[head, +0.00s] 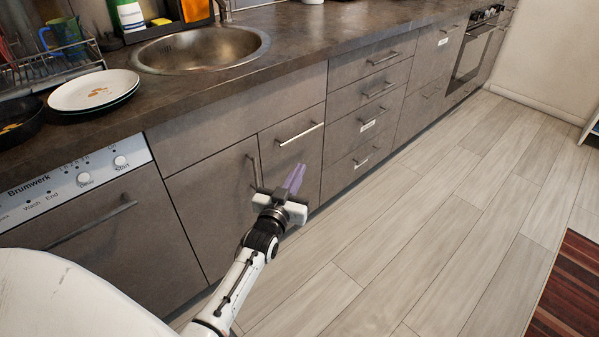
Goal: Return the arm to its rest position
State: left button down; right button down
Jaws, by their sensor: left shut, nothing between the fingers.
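My left arm comes in from the bottom of the head view, a little left of the middle. Its gripper (294,180) is shut and empty, with its purple fingers pointing up and away. In the picture the gripper lies in front of the lower cabinet doors (222,190), just below the bright bar handle (302,134). I cannot tell how far it is from the door face. The cabinet fronts look closed. My right gripper does not show.
The dark countertop (180,101) holds a round metal sink (205,50), a plate (93,90) and a dish rack. A dishwasher (115,235) is at the left, drawers (367,90) and an oven farther right. The wooden floor (430,230) is clear; a striped rug (572,295) lies at right.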

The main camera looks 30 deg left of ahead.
pick_arm(q)
jog(key=shift+s+d, duration=0.1)
jog(key=shift+d, duration=0.25)
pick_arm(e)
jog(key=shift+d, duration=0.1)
